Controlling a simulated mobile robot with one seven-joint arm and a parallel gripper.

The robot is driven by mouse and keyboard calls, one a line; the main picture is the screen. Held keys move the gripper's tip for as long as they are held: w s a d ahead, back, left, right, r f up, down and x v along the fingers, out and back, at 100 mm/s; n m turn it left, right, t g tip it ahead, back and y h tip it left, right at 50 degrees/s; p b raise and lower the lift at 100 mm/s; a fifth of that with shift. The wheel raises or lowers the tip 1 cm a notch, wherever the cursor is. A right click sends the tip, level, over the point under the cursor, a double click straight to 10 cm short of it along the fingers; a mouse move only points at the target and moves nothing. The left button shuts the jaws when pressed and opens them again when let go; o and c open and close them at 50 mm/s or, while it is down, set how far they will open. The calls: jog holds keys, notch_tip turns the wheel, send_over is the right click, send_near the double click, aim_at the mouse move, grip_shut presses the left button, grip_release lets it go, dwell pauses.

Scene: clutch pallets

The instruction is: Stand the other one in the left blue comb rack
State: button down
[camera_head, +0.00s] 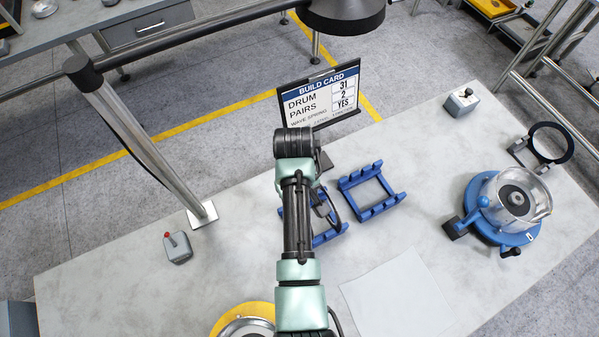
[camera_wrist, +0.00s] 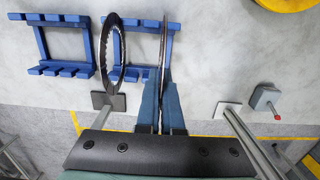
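The left blue comb rack (camera_head: 331,238) is mostly behind my arm in the head view. In the wrist view, which is turned about, it is the right-hand rack (camera_wrist: 140,18). A dark ring-shaped plate (camera_wrist: 101,50) with a toothed inner edge stands tilted at one end of it. My gripper (camera_wrist: 161,84) is shut on a second thin plate (camera_wrist: 163,38), seen edge-on. This plate overlaps the rack's other end in the wrist view; I cannot tell whether it sits in the slots. The head view hides my fingertips.
The other blue comb rack (camera_head: 346,184) is empty beside it. The build card (camera_head: 318,98) stands behind, its dark base (camera_wrist: 117,103) close to the racks. A blue fixture with a clear drum (camera_head: 516,200) is at right. A white sheet (camera_head: 397,297) lies in front.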

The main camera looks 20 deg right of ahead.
jog(key=shift+f+b, duration=1.8)
jog(key=shift+f, duration=1.2)
jog(key=c, duration=1)
grip_release()
jog(key=shift+r, duration=0.1)
notch_tip(320, 180, up, 8)
jog(key=p, duration=0.8)
jog(key=shift+s, duration=0.1)
